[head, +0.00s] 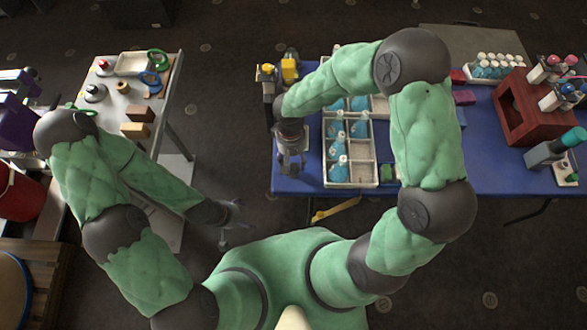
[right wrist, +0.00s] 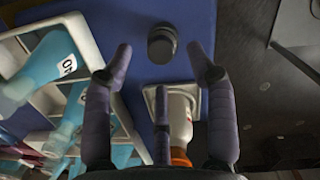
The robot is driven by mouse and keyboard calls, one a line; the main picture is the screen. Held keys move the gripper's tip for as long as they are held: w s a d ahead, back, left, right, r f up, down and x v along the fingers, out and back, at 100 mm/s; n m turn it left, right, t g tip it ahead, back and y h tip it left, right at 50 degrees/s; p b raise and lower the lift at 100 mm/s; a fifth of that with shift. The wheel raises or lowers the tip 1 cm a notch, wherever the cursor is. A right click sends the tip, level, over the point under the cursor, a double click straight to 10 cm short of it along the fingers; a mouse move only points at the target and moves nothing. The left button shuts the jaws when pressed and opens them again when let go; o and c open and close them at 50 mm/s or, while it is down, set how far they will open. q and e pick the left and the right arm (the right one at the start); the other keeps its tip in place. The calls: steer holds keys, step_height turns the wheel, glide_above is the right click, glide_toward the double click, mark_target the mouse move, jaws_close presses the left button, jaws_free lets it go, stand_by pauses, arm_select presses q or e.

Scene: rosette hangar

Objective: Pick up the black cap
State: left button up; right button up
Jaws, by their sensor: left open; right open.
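The black cap (right wrist: 162,43) is a short, dark round piece standing on the blue table (right wrist: 190,15) in the right wrist view. My right gripper (right wrist: 159,58) is open and empty, its dark fingers pointing at the cap with their tips on either side of it in the picture. I cannot tell how far above it they are. In the head view my right gripper (head: 291,165) is over the table's left front corner, and I cannot make out the cap there. My left gripper (head: 234,214) hangs low over the dark floor, left of the blue table.
A white divided tray (head: 350,182) with blue bottles is just right of my right gripper. A white bottle with an orange part (right wrist: 180,125) shows near the fingers. A red-brown rack (head: 520,120) stands farther right. A grey table (head: 125,105) with small items is on the left.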

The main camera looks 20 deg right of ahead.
mark_target(293, 166)
step_height(293, 166, down, 4)
steer(key=shift+s+b, duration=0.15)
steer(key=shift+b, duration=0.45)
steer(key=shift+r, duration=0.1)
steer(key=shift+c, duration=0.3)
steer(key=c, duration=0.8)
